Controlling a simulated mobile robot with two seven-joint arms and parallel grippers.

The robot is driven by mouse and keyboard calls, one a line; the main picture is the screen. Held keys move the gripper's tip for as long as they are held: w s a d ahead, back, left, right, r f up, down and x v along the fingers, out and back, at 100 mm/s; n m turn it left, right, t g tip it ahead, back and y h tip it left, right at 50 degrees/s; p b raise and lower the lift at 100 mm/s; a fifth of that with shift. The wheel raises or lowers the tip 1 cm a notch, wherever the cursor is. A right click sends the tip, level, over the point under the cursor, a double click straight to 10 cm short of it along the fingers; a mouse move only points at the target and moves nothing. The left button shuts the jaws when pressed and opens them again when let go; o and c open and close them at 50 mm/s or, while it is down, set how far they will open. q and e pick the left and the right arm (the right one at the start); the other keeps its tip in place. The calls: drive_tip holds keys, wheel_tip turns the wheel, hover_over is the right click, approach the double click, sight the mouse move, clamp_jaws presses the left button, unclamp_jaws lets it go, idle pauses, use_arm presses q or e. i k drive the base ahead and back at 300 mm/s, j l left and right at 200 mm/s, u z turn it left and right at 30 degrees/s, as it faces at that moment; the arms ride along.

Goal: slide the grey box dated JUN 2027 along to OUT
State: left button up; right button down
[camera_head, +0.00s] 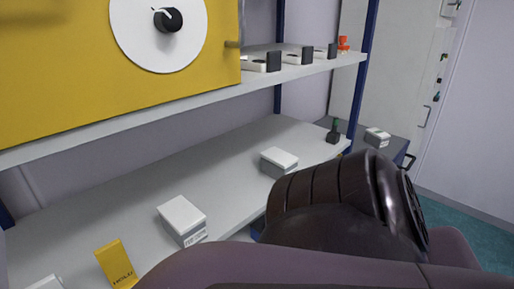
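A pale grey-white box (182,216) with a printed label on its front stands on the lower shelf, left of centre. The label is too small to read. A second similar box (279,160) stands farther back on the same shelf, near my arm. A third box (377,138) sits on a dark surface beyond the shelf's right end. Part of a fourth pale box (44,283) shows at the bottom left edge. I cannot tell which box is dated JUN 2027. No OUT marking is visible. Neither gripper is in view; my dark arm link covers the lower right.
A yellow HOLD sign (117,264) stands on the lower shelf (115,192) at the front left. A small dark object (332,135) stands near the shelf's right end. The upper shelf (120,120) carries a yellow machine (60,60). Bare shelf lies between the two middle boxes.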

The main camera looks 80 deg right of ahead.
sight(275, 163)
drive_tip(key=i+j+z, duration=0.1)
drive_tip(key=z, duration=0.35)
drive_tip(key=j+z, duration=0.4)
drive_tip(key=i+l, duration=0.05)
